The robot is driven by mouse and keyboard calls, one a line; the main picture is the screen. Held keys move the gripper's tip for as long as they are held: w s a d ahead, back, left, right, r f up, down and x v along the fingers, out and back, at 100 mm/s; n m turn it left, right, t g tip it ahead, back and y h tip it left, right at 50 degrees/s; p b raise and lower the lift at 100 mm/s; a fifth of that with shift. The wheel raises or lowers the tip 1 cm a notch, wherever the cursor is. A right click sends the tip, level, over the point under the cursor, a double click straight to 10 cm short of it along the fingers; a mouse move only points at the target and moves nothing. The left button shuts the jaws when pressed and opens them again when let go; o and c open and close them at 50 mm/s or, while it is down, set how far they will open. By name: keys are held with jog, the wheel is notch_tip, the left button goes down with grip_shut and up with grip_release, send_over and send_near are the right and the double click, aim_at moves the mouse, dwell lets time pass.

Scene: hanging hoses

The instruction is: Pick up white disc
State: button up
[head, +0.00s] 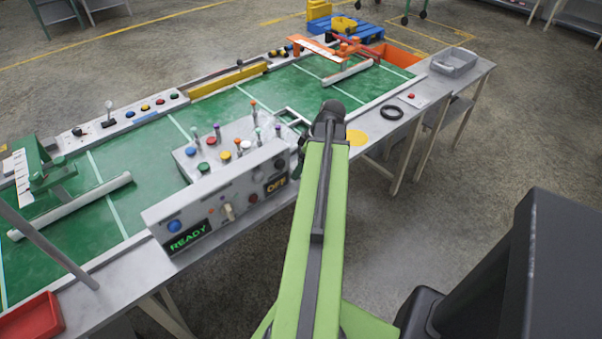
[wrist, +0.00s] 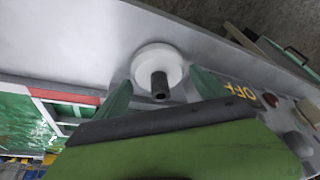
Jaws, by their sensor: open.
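The white disc (wrist: 158,62) lies on the grey table surface in the wrist view. A short dark peg or tube stands out from its middle toward the camera. My gripper (wrist: 160,79) is open, with one green finger on each side of the disc's near part. The fingers hold nothing, and I cannot tell whether either touches the disc. In the head view my green arm reaches over the bench; the white disc and my gripper's fingers are hidden there.
A control box (head: 222,198) with READY and OFF displays stands left of my arm. A yellow disc (head: 356,138) and a black ring (head: 391,112) lie right of it. A grey tray (head: 455,62) sits at the right end. A red tray (head: 32,318) is at lower left.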

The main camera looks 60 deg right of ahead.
jog(key=shift+r, duration=0.1)
jog(key=shift+c, duration=0.4)
jog(key=c, duration=1.1)
jog(key=shift+r, duration=0.1)
jog(key=shift+c, duration=0.2)
notch_tip(320, 180, up, 4)
jog(key=p, duration=0.4)
jog(key=shift+r+p, duration=0.15)
jog(key=shift+p, duration=0.15)
jog(key=s+r+p, duration=0.6)
jog(key=s, duration=0.5)
jog(key=shift+s+d+r, duration=0.2)
jog(key=shift+s+r, duration=0.05)
jog(key=shift+s, duration=0.1)
